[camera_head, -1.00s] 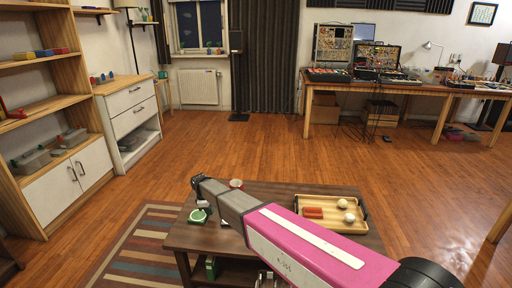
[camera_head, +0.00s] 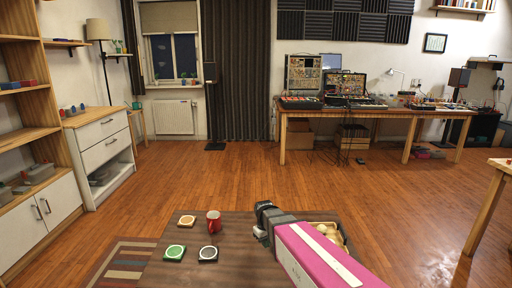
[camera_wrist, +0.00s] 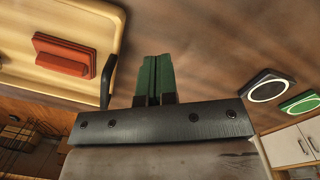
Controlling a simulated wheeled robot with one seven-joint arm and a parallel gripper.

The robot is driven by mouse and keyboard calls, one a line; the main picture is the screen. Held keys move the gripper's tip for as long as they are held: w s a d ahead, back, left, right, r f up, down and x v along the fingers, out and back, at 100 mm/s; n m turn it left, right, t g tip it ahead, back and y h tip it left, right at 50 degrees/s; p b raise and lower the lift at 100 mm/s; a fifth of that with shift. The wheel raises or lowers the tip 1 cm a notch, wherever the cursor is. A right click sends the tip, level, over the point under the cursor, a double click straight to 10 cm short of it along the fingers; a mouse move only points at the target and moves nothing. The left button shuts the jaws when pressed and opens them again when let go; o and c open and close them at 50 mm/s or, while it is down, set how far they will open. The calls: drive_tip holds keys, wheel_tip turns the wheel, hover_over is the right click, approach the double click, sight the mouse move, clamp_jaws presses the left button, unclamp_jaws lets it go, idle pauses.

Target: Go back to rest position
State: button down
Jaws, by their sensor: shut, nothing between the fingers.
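My gripper (camera_head: 260,234) is at the end of my pink arm, over the low dark table (camera_head: 233,270). In the wrist view its green fingers (camera_wrist: 156,62) are together with nothing between them. The wooden tray (camera_wrist: 107,46) is to the left of the fingers in the wrist view, with a red block (camera_wrist: 64,55) in it. In the head view my arm hides much of the tray (camera_head: 346,238). A red mug (camera_head: 213,223) stands upright on the table, left of my gripper and apart from it.
Several coasters lie near the mug: a green one (camera_head: 174,253), a dark one (camera_head: 208,254) and a brown one (camera_head: 187,220). Pale round things (camera_head: 328,232) lie in the tray. A desk (camera_head: 385,111) with electronics stands at the back. Open wood floor (camera_head: 260,172) lies between.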

drive_tip(key=s+d+r+m, duration=0.1)
drive_tip(key=s+d+m, duration=0.2)
drive_tip(key=d, duration=0.4)
drive_tip(key=s+d+r+m, duration=0.2)
drive_tip(key=s+d+m, duration=0.1)
drive_tip(key=s+d, duration=0.3)
drive_tip(key=shift+d+r+y, duration=0.3)
drive_tip(key=shift+d, duration=0.6)
